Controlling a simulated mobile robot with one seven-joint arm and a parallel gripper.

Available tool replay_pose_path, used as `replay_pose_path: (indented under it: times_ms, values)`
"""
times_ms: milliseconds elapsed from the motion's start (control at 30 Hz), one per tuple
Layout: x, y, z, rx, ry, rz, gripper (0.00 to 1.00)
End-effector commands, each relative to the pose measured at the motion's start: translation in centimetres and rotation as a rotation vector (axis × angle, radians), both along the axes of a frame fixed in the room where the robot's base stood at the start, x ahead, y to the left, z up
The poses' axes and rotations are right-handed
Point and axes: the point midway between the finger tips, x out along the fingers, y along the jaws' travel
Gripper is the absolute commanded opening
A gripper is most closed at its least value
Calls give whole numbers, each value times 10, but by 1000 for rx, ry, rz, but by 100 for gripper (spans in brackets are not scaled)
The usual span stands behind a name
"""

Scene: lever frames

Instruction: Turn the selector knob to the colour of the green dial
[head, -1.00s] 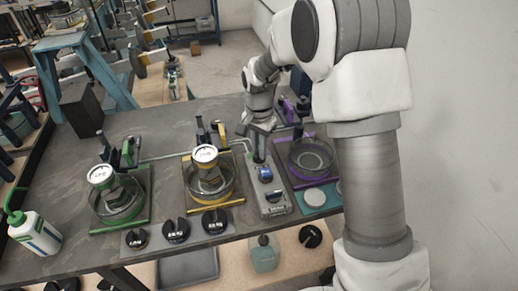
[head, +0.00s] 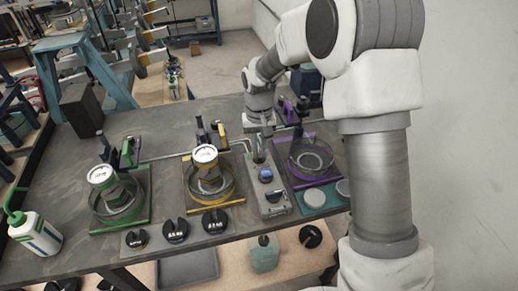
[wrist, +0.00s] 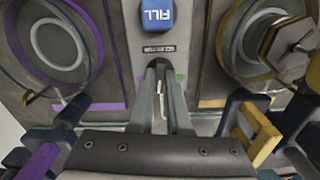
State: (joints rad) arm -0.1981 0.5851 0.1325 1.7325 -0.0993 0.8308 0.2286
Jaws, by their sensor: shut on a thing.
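The grey control panel (head: 275,208) stands between the yellow and purple stations. My gripper (wrist: 160,72) is shut on the selector knob (wrist: 160,92) at its far end, beyond the blue FILL button (wrist: 157,15). The fingers hide most of the knob, so I cannot tell its pointing direction. Beside the fingers in the wrist view, a purple mark (wrist: 139,80) shows on the left and a green mark (wrist: 181,78) on the right. In the head view my gripper (head: 258,132) is above the panel. The green dial (head: 102,174) is the round white gauge on the green-edged station at left.
The yellow station (head: 205,155) with its gauge is left of the panel, and the purple-edged basin (head: 310,155) is right. Black knobs (head: 176,231) line the front edge. A white bottle (head: 35,232) stands at far left. A pipe runs behind the panel.

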Motion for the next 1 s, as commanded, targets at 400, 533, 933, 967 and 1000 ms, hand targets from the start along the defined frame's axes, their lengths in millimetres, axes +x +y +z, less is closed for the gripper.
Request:
replay_pose_path:
  times_ms: [400, 533, 933, 967, 1000]
  values:
    - [0, 0, 1, 0, 0, 395, 0]
    - [0, 0, 1, 1, -1, 517, 0]
    - [0, 0, 1, 2, -2, 840, 0]
    - [0, 0, 1, 2, -2, 859, 0]
    - [0, 0, 1, 2, -2, 881, 0]
